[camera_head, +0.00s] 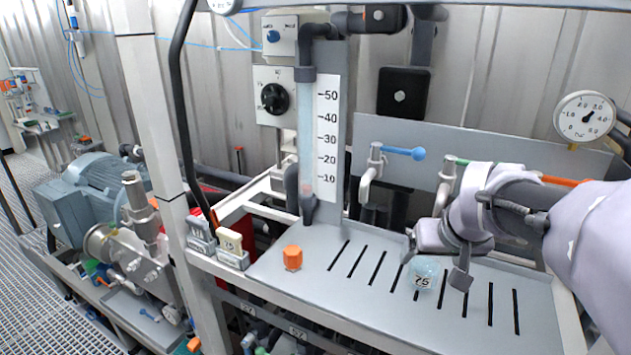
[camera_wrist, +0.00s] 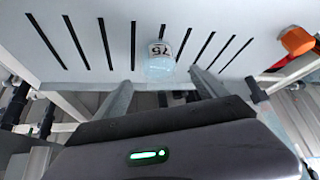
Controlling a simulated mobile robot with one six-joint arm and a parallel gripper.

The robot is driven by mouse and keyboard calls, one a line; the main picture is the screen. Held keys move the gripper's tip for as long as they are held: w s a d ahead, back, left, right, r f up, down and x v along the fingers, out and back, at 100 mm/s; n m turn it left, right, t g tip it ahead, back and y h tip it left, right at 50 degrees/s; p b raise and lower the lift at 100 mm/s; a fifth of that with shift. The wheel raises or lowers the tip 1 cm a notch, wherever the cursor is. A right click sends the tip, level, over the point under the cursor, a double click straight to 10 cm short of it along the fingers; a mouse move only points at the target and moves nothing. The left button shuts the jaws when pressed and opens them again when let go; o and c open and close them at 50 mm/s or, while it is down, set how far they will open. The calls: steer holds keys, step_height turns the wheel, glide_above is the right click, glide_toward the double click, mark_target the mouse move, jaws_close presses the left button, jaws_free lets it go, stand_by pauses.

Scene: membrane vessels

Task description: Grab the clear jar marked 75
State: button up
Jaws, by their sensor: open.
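The clear jar marked 75 (camera_head: 424,273) stands on the slotted grey shelf (camera_head: 330,300). It is small, pale blue and see-through, with a dark "75" on a white label. My gripper (camera_head: 436,268) is open, with one finger on each side of the jar in the head view. In the wrist view the jar (camera_wrist: 160,60) shows centred between and just past the tips of my open gripper (camera_wrist: 160,78). Nothing is held.
An orange cap-like piece (camera_head: 292,257) stands on the shelf to the left. A graduated tube (camera_head: 319,140) rises behind it. Taps with a blue handle (camera_head: 405,152) and an orange handle (camera_head: 565,181) are behind my gripper. The shelf front is clear.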

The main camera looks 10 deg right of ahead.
mark_target(425, 265)
steer(key=b+x, duration=0.2)
steer(key=x, duration=0.4)
steer(key=shift+s+f, duration=0.1)
steer(key=shift+s, duration=0.05)
steer(key=shift+s, duration=0.1)
steer(key=c, duration=1.8)
